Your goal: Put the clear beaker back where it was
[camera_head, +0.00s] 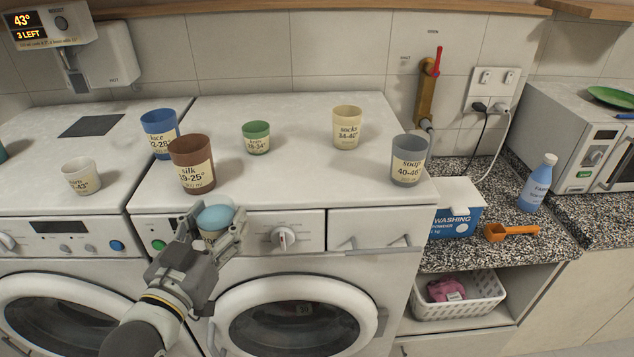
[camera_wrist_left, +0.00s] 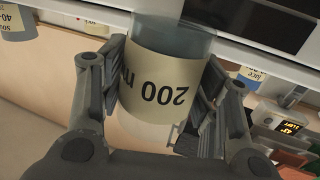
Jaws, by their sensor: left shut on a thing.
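The clear beaker (camera_head: 214,217) has a pale label and a bluish look at its top. In the left wrist view the beaker (camera_wrist_left: 172,75) shows a label reading "200 m", upside down in the picture. My left gripper (camera_head: 213,238) is shut on it, one finger on each side. It is held in front of the right washing machine's control panel, near the top's front edge. My right gripper is not in view.
On the right machine's top (camera_head: 300,170) stand a brown silk cup (camera_head: 191,164), blue cup (camera_head: 159,133), green cup (camera_head: 256,138), cream socks cup (camera_head: 347,127) and grey soap cup (camera_head: 408,160). A white cup (camera_head: 81,176) stands on the left machine. The right top's middle is clear.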

